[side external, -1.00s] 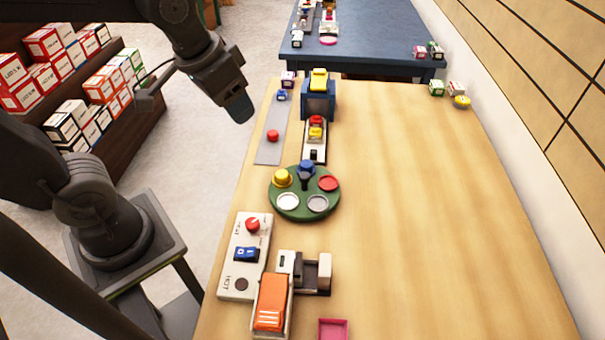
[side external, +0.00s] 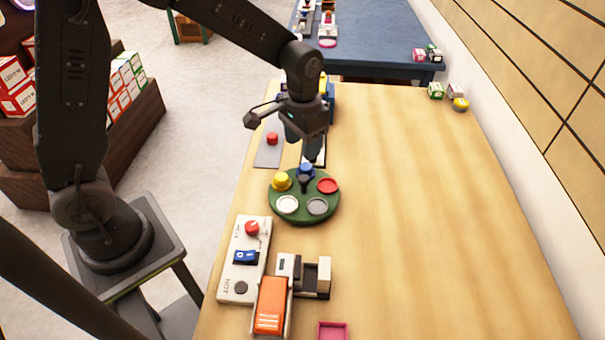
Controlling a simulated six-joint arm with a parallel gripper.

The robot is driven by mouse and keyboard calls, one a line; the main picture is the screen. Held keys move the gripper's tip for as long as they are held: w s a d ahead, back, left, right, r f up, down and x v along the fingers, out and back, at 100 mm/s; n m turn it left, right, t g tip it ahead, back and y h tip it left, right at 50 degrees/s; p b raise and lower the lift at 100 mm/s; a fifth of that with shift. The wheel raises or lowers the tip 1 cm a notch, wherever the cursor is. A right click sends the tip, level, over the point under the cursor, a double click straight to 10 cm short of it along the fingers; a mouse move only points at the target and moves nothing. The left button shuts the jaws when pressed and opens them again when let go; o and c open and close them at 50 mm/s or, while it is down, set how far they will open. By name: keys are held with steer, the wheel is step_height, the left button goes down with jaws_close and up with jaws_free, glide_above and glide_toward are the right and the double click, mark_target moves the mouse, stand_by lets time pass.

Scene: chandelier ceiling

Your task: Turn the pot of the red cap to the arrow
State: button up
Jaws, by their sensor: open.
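A round green turntable (side external: 304,214) lies on the wooden table and carries several round pots. The red pot (side external: 328,186) is at its right side. A yellow cap (side external: 282,180) stands at the left and a blue cap (side external: 306,168) at the far side. A white pot (side external: 287,204) and a grey pot (side external: 317,206) are at the near side. A dark knob (side external: 304,182) stands near the middle. I cannot make out an arrow. My gripper (side external: 314,157) is open and empty, pointing down just behind the blue cap; its fingertips are small and hard to separate.
A white panel (side external: 231,280) with a red knob (side external: 252,227) and blue switch (side external: 246,257) lies nearer, beside an orange-topped device (side external: 269,304). A grey strip with a red button (side external: 272,138) lies behind left.

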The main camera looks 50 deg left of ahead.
mark_target(302, 179)
step_height(302, 179, down, 10)
steer(key=shift+r, duration=0.1)
stand_by(0.4)
jaws_close()
stand_by(0.3)
